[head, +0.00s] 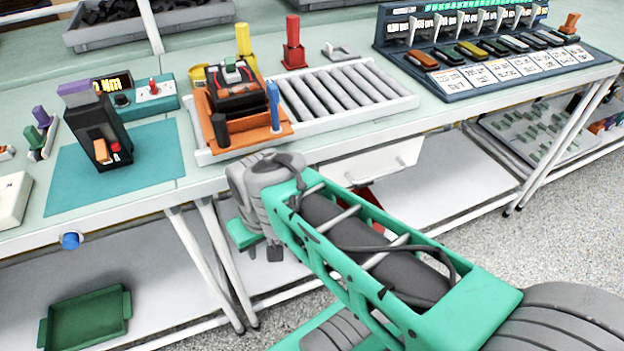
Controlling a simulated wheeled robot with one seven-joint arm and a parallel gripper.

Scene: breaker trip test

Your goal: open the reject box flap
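My green arm reaches forward from the lower right to the bench's front edge. My gripper (260,248) hangs below that edge, and its fingers are small and partly hidden by the wrist. I cannot tell whether it is open or shut.
On the bench (330,142) stand an orange fixture (268,135) holding a dark breaker, a roller conveyor (335,90), a black test unit (95,125) on a teal mat and a breaker rack (490,55). White legs (205,265) stand near my gripper. A green tray (85,320) lies low at left.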

